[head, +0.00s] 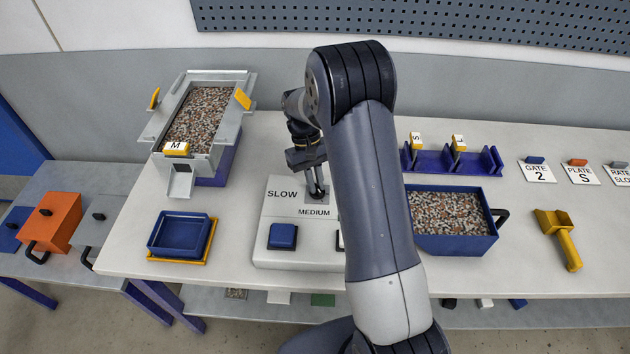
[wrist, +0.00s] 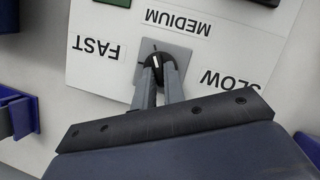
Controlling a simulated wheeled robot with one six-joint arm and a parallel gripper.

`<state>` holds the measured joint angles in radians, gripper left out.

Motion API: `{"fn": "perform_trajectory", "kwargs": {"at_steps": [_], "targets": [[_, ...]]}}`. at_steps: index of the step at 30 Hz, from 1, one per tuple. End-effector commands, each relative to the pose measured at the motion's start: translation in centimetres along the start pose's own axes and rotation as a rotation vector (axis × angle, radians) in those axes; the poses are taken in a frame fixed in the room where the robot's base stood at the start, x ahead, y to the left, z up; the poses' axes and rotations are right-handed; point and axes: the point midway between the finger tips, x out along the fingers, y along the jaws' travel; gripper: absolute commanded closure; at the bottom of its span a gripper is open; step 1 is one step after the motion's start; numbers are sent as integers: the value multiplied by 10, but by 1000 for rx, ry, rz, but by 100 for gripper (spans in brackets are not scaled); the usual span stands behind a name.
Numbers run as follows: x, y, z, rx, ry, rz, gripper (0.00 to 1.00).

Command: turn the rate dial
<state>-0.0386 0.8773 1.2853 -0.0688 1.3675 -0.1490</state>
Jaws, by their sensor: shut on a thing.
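The rate dial (wrist: 160,62) is a small black knob on a grey square plate of the white control panel (head: 275,205). The panel carries the words SLOW, MEDIUM and FAST around it. In the wrist view, which is upside down, a white mark shows on the knob; its exact heading is hard to tell. My gripper (wrist: 158,76) is shut on the dial, one finger on each side. In the head view my gripper (head: 317,188) reaches down onto the panel, and my arm hides the FAST word.
A blue button (head: 283,236) sits in front of the dial; a green one (wrist: 113,2) shows in the wrist view. A gravel-filled hopper (head: 246,118) stands to the left, a blue tray (head: 208,236) in front of it. A blue gravel bin (head: 455,246) is right of my arm.

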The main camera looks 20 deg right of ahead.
Motion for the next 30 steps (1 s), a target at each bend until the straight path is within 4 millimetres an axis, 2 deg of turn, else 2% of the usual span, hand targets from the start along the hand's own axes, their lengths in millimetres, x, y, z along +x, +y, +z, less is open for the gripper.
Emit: {"fn": "perform_trajectory", "kwargs": {"at_steps": [12,13,20,30], "targets": [[-1,0,-1,6,4,-2,100],[-1,0,-1,5,4,-2,88],[-1,0,0,5,2,-2,69],[-5,0,-1,5,3,-2,67]]}}
